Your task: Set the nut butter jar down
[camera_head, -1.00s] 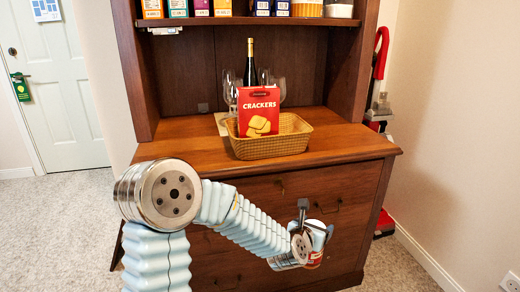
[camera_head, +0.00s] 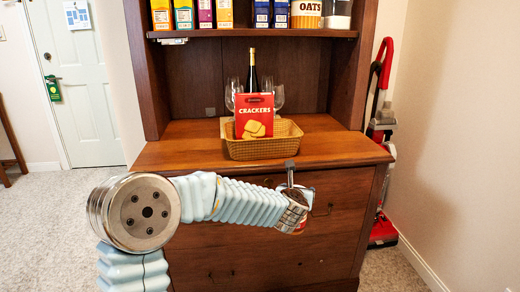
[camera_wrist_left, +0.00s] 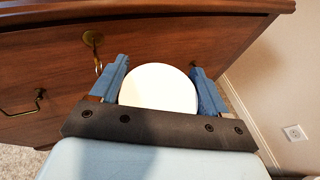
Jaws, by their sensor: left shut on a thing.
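The nut butter jar shows in the left wrist view as a round white lid (camera_wrist_left: 158,87) between the two blue fingers of my left gripper (camera_wrist_left: 160,84). My left gripper is shut on it. In the head view my left gripper (camera_head: 296,205) is in front of the hutch's drawers, below the counter edge, and hides most of the jar; a small red and white part (camera_head: 300,228) shows beside it. The hutch counter (camera_head: 185,152) is above and behind the gripper. My right gripper is in neither view.
On the counter, a wicker basket (camera_head: 262,149) holds a red crackers box (camera_head: 254,117), with a dark bottle (camera_head: 252,72) and wine glasses behind. The counter is bare left of the basket. Brass drawer handles (camera_wrist_left: 92,40) stick out near the gripper. A red vacuum cleaner (camera_head: 382,130) stands right.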

